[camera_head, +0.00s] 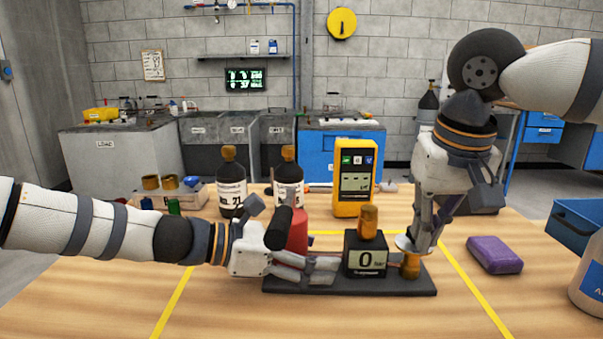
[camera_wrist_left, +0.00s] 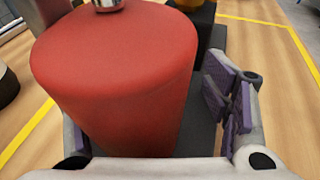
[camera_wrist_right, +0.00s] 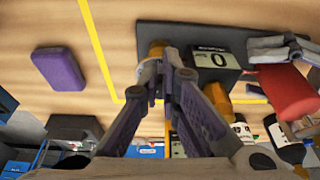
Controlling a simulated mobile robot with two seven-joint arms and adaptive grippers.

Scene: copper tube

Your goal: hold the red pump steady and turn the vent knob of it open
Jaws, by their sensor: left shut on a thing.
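My right gripper (camera_head: 412,245) points down at the vent knob (camera_head: 406,243), a pale disc above a brass fitting (camera_head: 410,266). Its fingers stand slightly apart; their contact with the knob is unclear.
A black gauge block (camera_head: 365,260) reading 0 stands between the grippers. Behind are a yellow meter (camera_head: 354,180) and two dark bottles (camera_head: 231,183). A purple sponge-like block (camera_head: 494,255) lies right.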

